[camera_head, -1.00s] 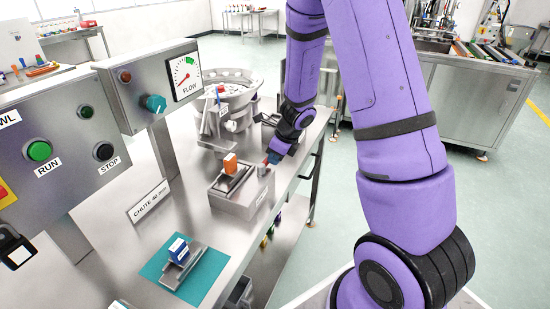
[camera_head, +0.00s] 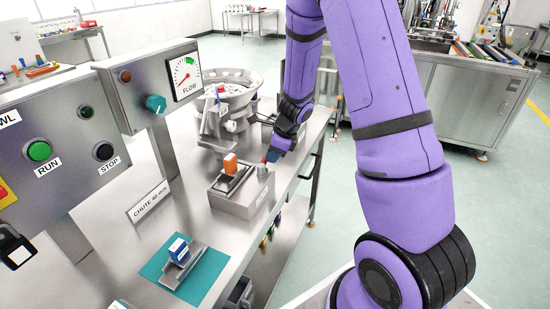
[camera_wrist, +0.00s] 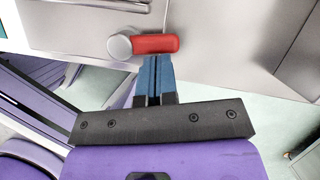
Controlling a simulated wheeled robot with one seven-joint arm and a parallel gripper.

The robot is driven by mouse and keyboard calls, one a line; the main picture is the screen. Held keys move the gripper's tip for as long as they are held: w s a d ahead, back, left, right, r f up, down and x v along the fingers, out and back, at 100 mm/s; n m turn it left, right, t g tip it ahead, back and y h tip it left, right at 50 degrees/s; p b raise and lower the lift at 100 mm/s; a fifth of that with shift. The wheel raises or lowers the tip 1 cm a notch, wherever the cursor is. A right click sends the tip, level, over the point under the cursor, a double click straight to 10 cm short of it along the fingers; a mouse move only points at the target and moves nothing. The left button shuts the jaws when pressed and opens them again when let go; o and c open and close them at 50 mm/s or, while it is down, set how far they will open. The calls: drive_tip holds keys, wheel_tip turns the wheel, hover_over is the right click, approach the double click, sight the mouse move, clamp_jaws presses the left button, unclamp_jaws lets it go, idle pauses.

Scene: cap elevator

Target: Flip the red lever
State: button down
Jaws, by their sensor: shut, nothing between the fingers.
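The red lever (camera_wrist: 158,44) shows in the wrist view as a short rounded red bar. It extends to the right from a round grey hub (camera_wrist: 119,46) on a metal box. My gripper (camera_wrist: 154,62) is shut and empty, with its blue fingertips right at the lower edge of the lever; I cannot tell whether they touch it. In the head view my gripper (camera_head: 271,156) is at the right end of the metal box (camera_head: 247,205), beside the small grey hub (camera_head: 263,170). The lever is mostly hidden there.
A control panel (camera_head: 60,140) and a flow gauge box (camera_head: 150,85) are at the left.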

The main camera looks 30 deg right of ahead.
drive_tip(key=w+n+g, duration=0.1)
drive_tip(key=n, duration=0.1)
drive_tip(key=a+n+g, duration=0.1)
drive_tip(key=n, duration=0.2)
drive_tip(key=w+n+y, duration=0.1)
drive_tip(key=n, duration=0.1)
drive_tip(key=shift+w+a+g, duration=0.2)
drive_tip(key=shift+w+g, duration=0.1)
drive_tip(key=shift+g, duration=0.1)
drive_tip(key=n, duration=0.2)
drive_tip(key=a+n+g, duration=0.1)
drive_tip(key=n, duration=0.1)
drive_tip(key=shift+w+a, duration=0.15)
drive_tip(key=shift+w, duration=0.25)
drive_tip(key=shift+w+a+n+g+h, duration=0.15)
drive_tip(key=shift+a+n+g, duration=0.25)
drive_tip(key=shift+n, duration=0.55)
drive_tip(key=shift+a+n+g+h, duration=0.3)
drive_tip(key=shift+n+g, duration=0.1)
drive_tip(key=shift+n, duration=0.55)
drive_tip(key=v, duration=1)
drive_tip(key=shift+r, duration=0.35)
drive_tip(key=shift+w+d+r, duration=0.1)
